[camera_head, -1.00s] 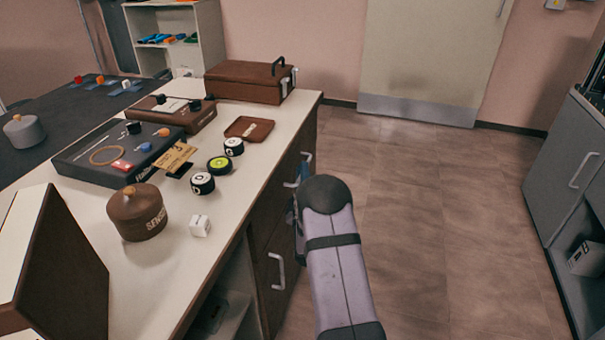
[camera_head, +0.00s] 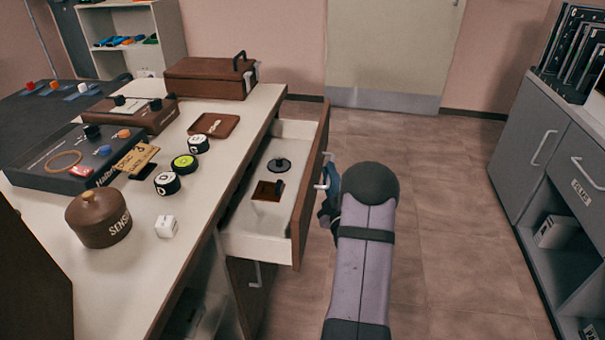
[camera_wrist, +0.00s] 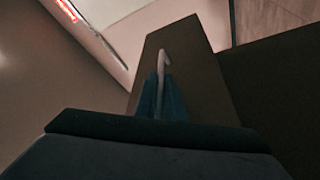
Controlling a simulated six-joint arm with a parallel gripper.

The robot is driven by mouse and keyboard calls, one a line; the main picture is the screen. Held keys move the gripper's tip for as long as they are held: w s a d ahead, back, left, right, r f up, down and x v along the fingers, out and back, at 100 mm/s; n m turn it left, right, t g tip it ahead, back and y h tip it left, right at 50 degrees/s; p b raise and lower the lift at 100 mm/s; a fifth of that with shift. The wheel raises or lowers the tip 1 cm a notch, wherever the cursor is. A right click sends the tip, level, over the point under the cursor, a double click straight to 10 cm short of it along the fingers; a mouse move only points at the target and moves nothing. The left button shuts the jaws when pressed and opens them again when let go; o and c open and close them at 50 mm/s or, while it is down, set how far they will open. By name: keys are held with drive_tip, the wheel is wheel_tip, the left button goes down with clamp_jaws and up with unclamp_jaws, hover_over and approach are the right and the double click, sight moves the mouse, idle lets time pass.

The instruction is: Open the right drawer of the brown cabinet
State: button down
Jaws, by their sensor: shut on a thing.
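The brown cabinet (camera_head: 250,300) has a white top. Its upper drawer (camera_head: 312,185) is pulled well out to the right, with a white interior and a brown front. Inside lie a dark round knobbed object (camera_head: 279,165) and a small brown object (camera_head: 267,190). My gripper (camera_head: 325,187) is at the drawer front's outer side, mostly hidden behind my arm in the head view. In the wrist view my blue fingers (camera_wrist: 160,98) are shut on the light metal drawer handle (camera_wrist: 162,70). A lower handle (camera_head: 256,274) shows on the cabinet below.
On the cabinet top stand a brown pot (camera_head: 98,218), a white die (camera_head: 167,226), several small round pots, a brown tray (camera_head: 214,125) and a brown case (camera_head: 210,78). A grey cabinet (camera_head: 535,150) stands at the right. Open floor (camera_head: 450,230) lies between.

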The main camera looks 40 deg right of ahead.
drive_tip(key=s+d+b, duration=0.3)
drive_tip(key=s+d, duration=1)
drive_tip(key=shift+b, duration=0.3)
drive_tip(key=c, duration=2.1)
unclamp_jaws()
drive_tip(key=shift+w, duration=0.1)
drive_tip(key=shift+a, duration=0.1)
drive_tip(key=v, duration=0.7)
drive_tip(key=shift+a, duration=0.1)
